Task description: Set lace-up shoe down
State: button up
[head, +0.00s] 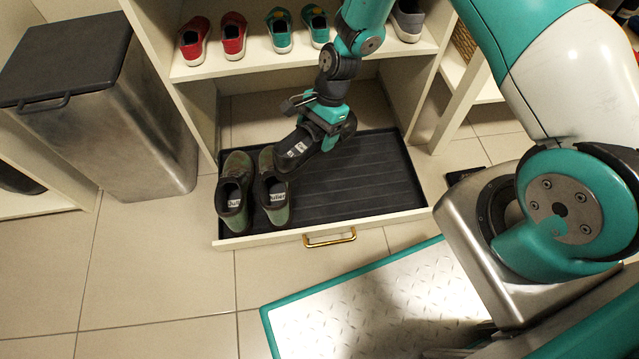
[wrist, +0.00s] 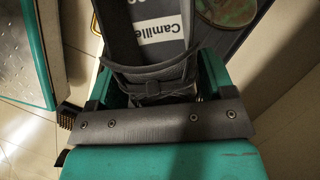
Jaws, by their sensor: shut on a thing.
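My gripper (head: 327,116) is shut on the heel end of a dark lace-up shoe (head: 296,148). In the wrist view the gripper (wrist: 155,88) closes around the heel of the shoe (wrist: 150,58), and a white label reading "Camille" shows on its insole. The held shoe is over the left half of a dark ribbed tray (head: 365,180) in the pulled-out drawer, its toe pointing down-left. It is close to a pair of green shoes; I cannot tell whether it touches them or the tray.
The left green shoe (head: 234,190) and right green shoe (head: 273,190) stand at the tray's left end. The tray's right part is bare. Red shoes (head: 213,40) and teal shoes (head: 297,29) sit on the shelf above. A metal bin (head: 140,130) stands left.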

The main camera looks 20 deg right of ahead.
jog(key=d+f+m, duration=0.1)
jog(key=w+d+f+b, duration=0.1)
jog(key=d, duration=0.1)
jog(key=w+d+f+m+t+b, duration=0.1)
jog(key=d, duration=0.1)
jog(key=shift+w+m+y, duration=0.2)
jog(key=shift+m+y, duration=0.1)
notch_tip(320, 180, down, 13)
jog(key=b, duration=1)
send_over(328, 178)
jog(key=shift+f, duration=2.5)
jog(key=shift+f, duration=0.2)
jog(key=o, duration=1.3)
jog(key=shift+s, duration=0.1)
jog(key=shift+r, duration=0.1)
